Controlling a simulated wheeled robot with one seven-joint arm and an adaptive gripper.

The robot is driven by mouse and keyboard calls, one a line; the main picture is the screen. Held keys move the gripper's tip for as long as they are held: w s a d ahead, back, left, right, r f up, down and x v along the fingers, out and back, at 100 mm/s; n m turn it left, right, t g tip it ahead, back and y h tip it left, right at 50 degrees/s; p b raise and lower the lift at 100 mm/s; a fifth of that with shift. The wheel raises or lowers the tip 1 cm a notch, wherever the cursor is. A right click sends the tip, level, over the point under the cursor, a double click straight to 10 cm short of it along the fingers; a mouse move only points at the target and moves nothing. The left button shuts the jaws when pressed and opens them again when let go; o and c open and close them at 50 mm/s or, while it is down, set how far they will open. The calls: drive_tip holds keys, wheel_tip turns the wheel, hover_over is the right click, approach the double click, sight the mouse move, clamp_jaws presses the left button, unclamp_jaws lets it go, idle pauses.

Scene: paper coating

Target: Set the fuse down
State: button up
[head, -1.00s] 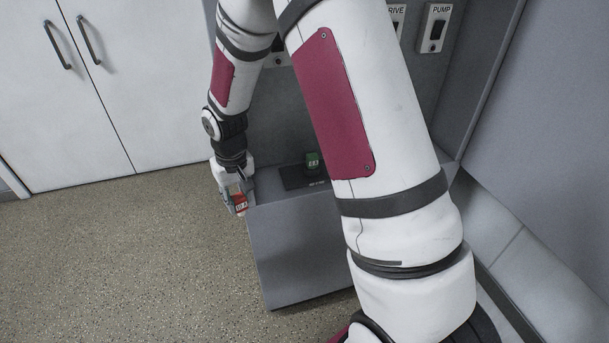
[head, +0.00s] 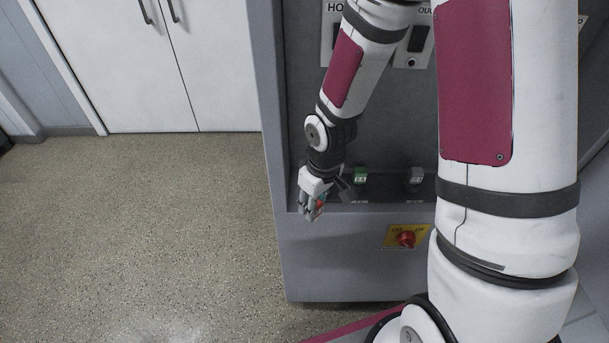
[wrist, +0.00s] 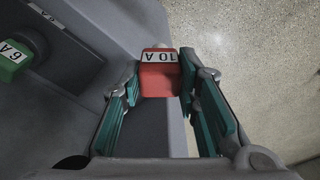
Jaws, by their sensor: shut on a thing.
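The red fuse (wrist: 160,80), marked "10 A" on a white label, sits between the fingertips of my gripper (wrist: 162,90) in the wrist view. In the head view only a small red part of the fuse (head: 320,207) shows; the fingers hide the rest. My gripper (head: 313,211) is shut on the fuse and points down at the left front edge of the grey cabinet's ledge (head: 345,208). In the wrist view the ledge's edge runs below the fuse, with floor to the right. I cannot tell the height between fuse and ledge.
A green fuse (head: 361,175), marked "6 A" in the wrist view (wrist: 10,62), and a grey one (head: 415,178) stand on the ledge. A red rotary switch (head: 406,239) is on the cabinet front. The speckled floor (head: 150,230) to the left is clear.

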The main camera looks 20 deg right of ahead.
drive_tip(key=w, duration=0.4)
drive_tip(key=w+d+f, duration=0.1)
drive_tip(key=w, duration=0.4)
drive_tip(key=w+d, duration=0.1)
drive_tip(key=w, duration=0.3)
drive_tip(key=shift+w+d+f, duration=0.15)
drive_tip(key=shift+w, duration=0.15)
drive_tip(key=shift+f+p, duration=0.55)
drive_tip(key=shift+f, duration=1.2)
drive_tip(key=shift+f, duration=0.15)
drive_tip(key=o, duration=1.1)
drive_tip(key=shift+o, duration=0.2)
